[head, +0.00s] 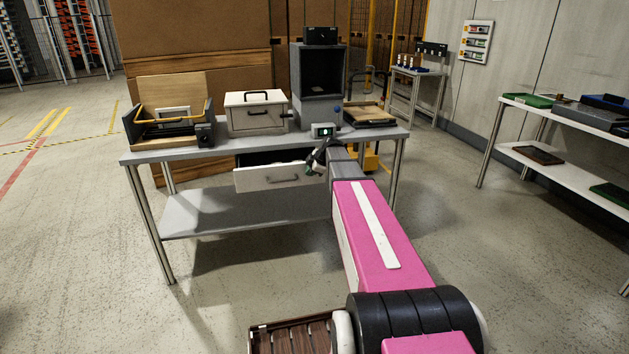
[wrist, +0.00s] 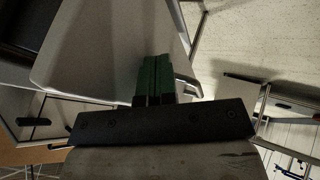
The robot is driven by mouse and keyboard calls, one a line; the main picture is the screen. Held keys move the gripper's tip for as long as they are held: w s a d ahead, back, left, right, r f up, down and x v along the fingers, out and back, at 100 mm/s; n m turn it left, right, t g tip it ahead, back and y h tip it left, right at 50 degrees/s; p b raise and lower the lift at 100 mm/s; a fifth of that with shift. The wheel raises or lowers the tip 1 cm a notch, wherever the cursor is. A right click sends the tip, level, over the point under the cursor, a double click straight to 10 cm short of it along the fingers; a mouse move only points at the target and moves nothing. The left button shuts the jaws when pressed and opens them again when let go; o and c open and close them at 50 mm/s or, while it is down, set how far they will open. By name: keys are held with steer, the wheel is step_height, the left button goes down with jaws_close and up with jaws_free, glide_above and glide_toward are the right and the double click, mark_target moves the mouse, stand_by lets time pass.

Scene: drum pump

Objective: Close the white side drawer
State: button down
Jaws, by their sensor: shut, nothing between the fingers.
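The white side drawer (head: 255,181) hangs under the grey table top and stands open, with its dark inside showing above its front panel. A grey bar handle (head: 284,179) is on the front. My gripper (head: 309,171) is at the right end of the drawer front, close to its upper edge. I cannot tell whether it touches the panel. In the wrist view, its green fingers (wrist: 153,78) are together with nothing between them, against a large pale panel. My wrist and arm hide the area just right of the drawer.
The table (head: 222,148) bears a wooden-backed fixture (head: 172,90), a white box with a black handle (head: 257,122) and a dark tall housing (head: 321,85). A lower shelf (head: 205,213) lies below the drawer.

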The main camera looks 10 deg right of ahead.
steer(key=w, duration=1.1)
steer(key=shift+w, duration=0.4)
steer(key=shift+s, duration=0.1)
